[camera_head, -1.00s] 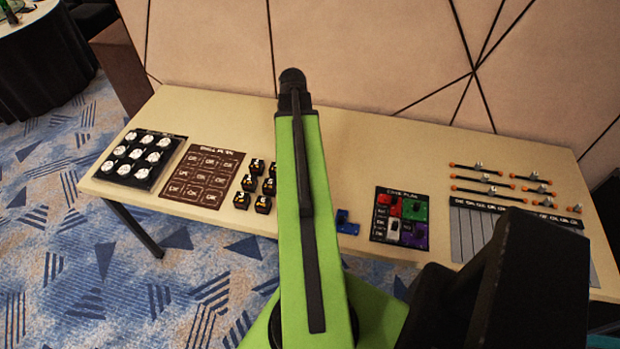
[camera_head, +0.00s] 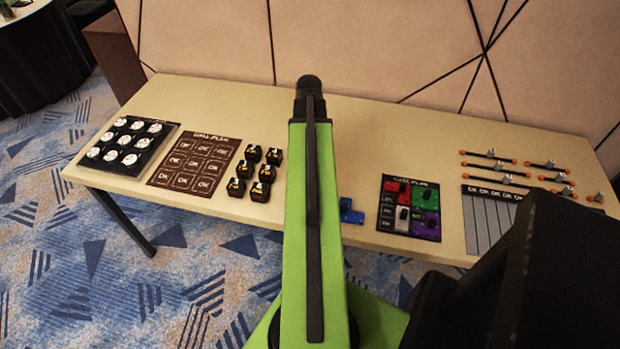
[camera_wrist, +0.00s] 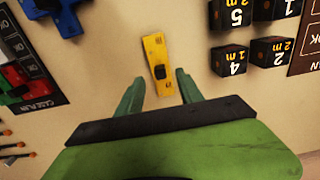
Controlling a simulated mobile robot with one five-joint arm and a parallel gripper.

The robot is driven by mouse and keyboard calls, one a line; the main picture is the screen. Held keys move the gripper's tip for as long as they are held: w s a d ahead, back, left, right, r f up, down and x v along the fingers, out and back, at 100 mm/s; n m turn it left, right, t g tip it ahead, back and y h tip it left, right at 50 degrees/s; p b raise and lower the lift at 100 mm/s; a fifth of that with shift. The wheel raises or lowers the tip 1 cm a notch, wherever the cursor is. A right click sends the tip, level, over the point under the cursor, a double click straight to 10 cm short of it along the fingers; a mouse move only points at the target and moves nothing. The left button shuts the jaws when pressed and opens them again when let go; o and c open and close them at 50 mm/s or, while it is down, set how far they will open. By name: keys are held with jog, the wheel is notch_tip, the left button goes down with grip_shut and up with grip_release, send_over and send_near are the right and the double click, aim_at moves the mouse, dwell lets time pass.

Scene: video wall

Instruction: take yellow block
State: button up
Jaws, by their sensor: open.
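The yellow block (camera_wrist: 161,68) is a long flat piece with a small black knob on top. It lies on the table in the wrist view, just beyond the fingertips and close to midway between them. My gripper (camera_wrist: 159,90) is open, with its two green fingers apart and nothing between them but bare table and the near end of the block. In the head view the yellow block does not show, and my green arm covers the middle of the table. My gripper's fingers are not visible there.
A blue piece (camera_head: 350,212) lies right of my arm, beside a dark board (camera_head: 409,228) with coloured pieces. Several black numbered cubes (camera_head: 262,192) stand to the left, near a brown board (camera_head: 213,140). Bare table surrounds the yellow block.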

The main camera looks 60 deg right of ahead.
jog(key=f+b, duration=0.1)
jog(key=f, duration=0.1)
jog(key=f+b, duration=0.4)
jog(key=shift+w+d, duration=0.1)
jog(key=shift+d, duration=0.15)
jog(key=shift+r, duration=0.25)
grip_shut()
dwell(0.9)
